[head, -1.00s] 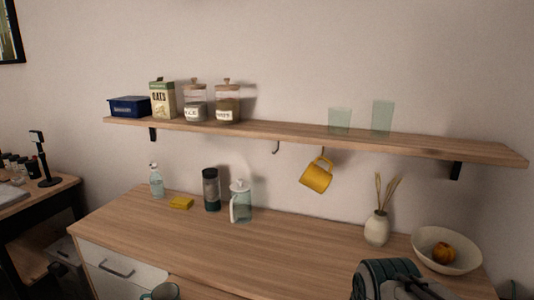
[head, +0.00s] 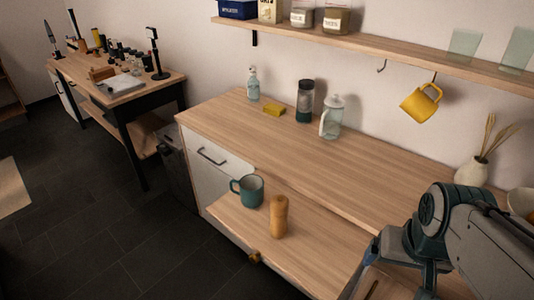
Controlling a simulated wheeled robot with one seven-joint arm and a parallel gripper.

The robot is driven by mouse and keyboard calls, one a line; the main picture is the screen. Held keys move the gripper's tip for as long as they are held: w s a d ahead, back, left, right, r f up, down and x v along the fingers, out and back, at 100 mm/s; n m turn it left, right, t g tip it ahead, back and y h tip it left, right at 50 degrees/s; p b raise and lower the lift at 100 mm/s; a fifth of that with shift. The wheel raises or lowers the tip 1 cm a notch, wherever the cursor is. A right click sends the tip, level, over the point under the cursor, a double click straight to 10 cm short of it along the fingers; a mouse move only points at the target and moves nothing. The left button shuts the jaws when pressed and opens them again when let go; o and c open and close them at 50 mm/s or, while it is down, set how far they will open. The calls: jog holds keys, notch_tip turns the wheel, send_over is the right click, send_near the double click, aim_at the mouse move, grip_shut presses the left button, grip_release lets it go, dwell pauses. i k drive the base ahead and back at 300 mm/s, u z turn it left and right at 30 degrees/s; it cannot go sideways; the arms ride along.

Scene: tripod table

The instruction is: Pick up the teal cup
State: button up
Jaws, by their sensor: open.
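The teal cup (head: 251,190) stands upright on a lower wooden surface (head: 325,262) in front of the counter. Its handle points to the left. It is dark teal outside and paler inside. My gripper (head: 395,284) is at the lower right, partly cut off by the bottom edge of the picture. It is open, well to the right of the cup and apart from it.
A wooden mill (head: 279,217) stands close to the cup's right front. A yellow mug (head: 421,103) hangs under the shelf (head: 350,51). Dark floor (head: 110,235) at left is clear.

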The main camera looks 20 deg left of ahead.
aim_at(251, 186)
jog(key=u, duration=1.15)
